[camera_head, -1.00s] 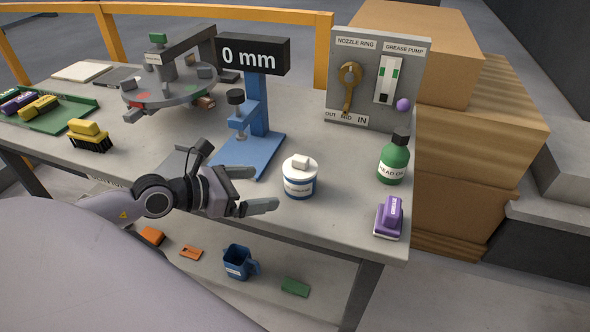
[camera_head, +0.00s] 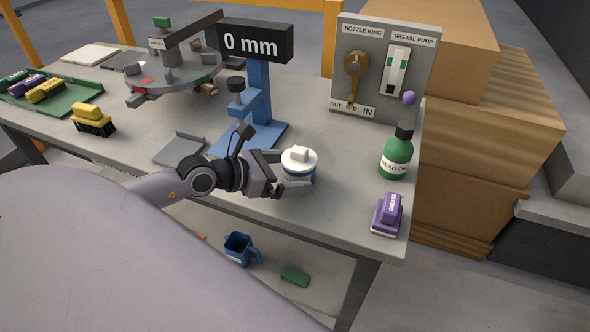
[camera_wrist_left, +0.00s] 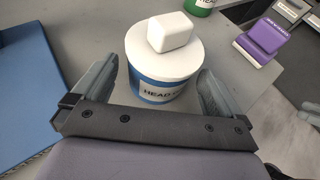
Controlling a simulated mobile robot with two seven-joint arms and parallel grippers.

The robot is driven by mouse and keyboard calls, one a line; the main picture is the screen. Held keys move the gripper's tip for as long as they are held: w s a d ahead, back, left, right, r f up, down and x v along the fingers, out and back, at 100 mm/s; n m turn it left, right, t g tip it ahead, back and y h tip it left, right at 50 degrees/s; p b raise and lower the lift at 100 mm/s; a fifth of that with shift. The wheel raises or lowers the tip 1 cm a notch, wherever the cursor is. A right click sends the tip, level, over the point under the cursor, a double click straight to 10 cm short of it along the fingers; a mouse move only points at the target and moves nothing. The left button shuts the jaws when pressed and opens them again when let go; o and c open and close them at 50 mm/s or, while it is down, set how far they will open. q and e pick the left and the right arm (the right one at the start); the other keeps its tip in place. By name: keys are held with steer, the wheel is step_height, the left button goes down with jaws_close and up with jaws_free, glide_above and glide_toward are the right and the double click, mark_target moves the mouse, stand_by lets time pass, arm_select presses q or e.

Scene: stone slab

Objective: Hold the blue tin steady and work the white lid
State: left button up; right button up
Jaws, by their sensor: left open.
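The blue tin (camera_head: 298,176) stands upright on the stone slab, with its white lid (camera_head: 299,161) seated on top. The lid has a blocky white knob. In the left wrist view the tin (camera_wrist_left: 158,90) shows a partly covered label, and the lid (camera_wrist_left: 164,54) covers its top. My left gripper (camera_head: 287,171) is open, with one finger on each side of the tin. In the left wrist view, the gripper (camera_wrist_left: 160,88) fingers show at left and right of the tin; a gap shows at least on the left.
A blue gauge stand (camera_head: 258,95) is just behind the gripper. A green bottle (camera_head: 396,155) and a purple block (camera_head: 387,214) stand to the right of the tin, near the slab's right edge. A grey panel (camera_head: 384,65) stands behind. Bare slab lies between tin and bottle.

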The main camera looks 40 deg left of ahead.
arm_select(q)
steer(key=shift+x, duration=1.05)
steer(key=c, duration=1.5)
steer(key=shift+o, duration=0.2)
steer(key=o, duration=1.5)
steer(key=shift+c, duration=0.2)
